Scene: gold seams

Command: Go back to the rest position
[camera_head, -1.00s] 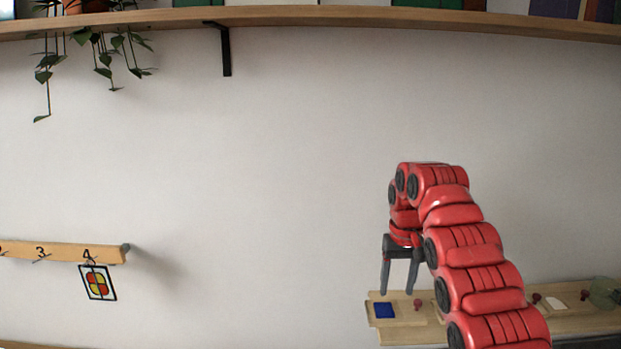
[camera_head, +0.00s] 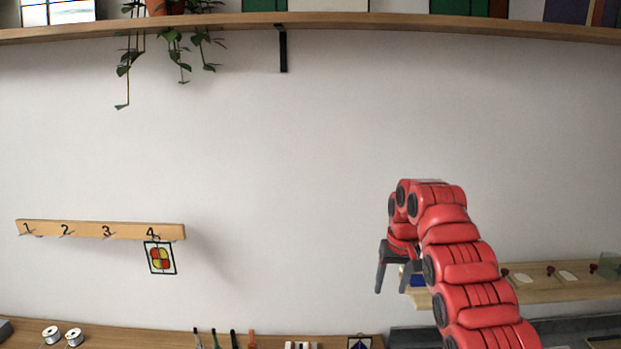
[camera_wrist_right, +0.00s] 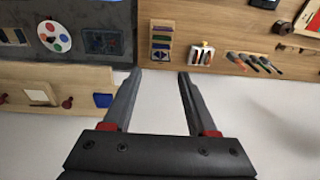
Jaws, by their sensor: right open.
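My right gripper (camera_head: 391,279) hangs from the red right arm at the right of the head view, fingers pointing down. It is open and nothing shows between its fingers; the right wrist view also shows its two spread fingers (camera_wrist_right: 158,78). In the head view it is in front of the left end of a wooden board (camera_head: 540,284) and partly hides a blue square (camera_head: 417,281). The blue piece also shows in the right wrist view (camera_wrist_right: 103,100), left of the fingers. My left gripper is in neither view.
A hook rail (camera_head: 90,230) numbered 1 to 4 is on the wall, with a patterned panel (camera_head: 160,258) hanging at 4. A shelf (camera_head: 350,24) with a trailing plant runs above. A bench (camera_head: 130,334) below holds spools (camera_head: 74,337) and tools. The wall between is clear.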

